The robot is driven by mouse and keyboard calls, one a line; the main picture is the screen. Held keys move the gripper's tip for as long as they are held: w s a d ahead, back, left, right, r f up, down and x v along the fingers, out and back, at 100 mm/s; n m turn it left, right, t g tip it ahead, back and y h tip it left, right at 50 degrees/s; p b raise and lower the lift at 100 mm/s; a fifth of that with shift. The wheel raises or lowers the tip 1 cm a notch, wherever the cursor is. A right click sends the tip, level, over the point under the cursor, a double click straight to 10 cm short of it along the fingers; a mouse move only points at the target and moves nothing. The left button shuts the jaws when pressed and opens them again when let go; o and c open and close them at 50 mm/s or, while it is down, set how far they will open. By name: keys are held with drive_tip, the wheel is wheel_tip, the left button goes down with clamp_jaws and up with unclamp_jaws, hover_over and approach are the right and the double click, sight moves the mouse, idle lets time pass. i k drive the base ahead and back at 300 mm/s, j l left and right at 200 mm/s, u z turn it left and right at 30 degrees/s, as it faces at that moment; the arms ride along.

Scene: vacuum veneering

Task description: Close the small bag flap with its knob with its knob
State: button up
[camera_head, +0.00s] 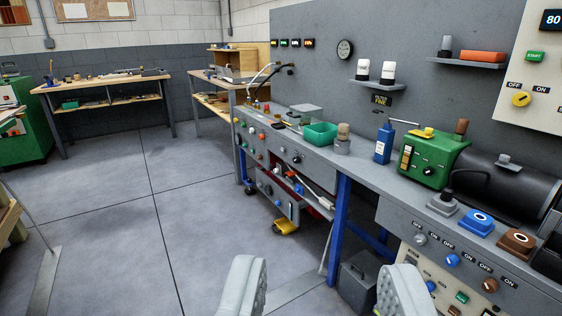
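My gripper (323,275) is at the bottom of the view, with its two pale grey fingers wide apart and nothing between them. It is over the floor in front of the bench, clear of the bench things. I cannot make out the small bag flap or its knob for certain. A flat grey-green piece (304,108) lies on the far part of the bench, too small to tell what it is.
The long grey bench (368,173) runs along the right, with a green tub (320,134), blue bottle (384,143) and green machine (430,158) on it. A grey box (358,283) stands beneath. A wooden table (100,84) stands at the back. The floor at left (120,220) is mostly clear.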

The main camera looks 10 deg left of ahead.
sight(227, 71)
drive_tip(key=i+j+u, duration=0.3)
drive_tip(key=i, duration=0.5)
drive_tip(key=i+u, duration=0.25)
drive_tip(key=i, duration=2.35)
drive_tip(key=i+z, duration=0.15)
drive_tip(key=i, duration=0.35)
drive_tip(key=i+j+z, duration=0.2)
drive_tip(key=i, duration=0.25)
drive_tip(key=i+j, duration=0.3)
drive_tip(key=i, duration=0.2)
drive_tip(key=i+j, duration=0.35)
drive_tip(key=i, duration=0.15)
drive_tip(key=i+j+z, duration=0.1)
drive_tip(key=i+j, duration=0.2)
drive_tip(key=i, duration=0.25)
drive_tip(key=i+j, duration=0.35)
drive_tip(key=i, duration=0.15)
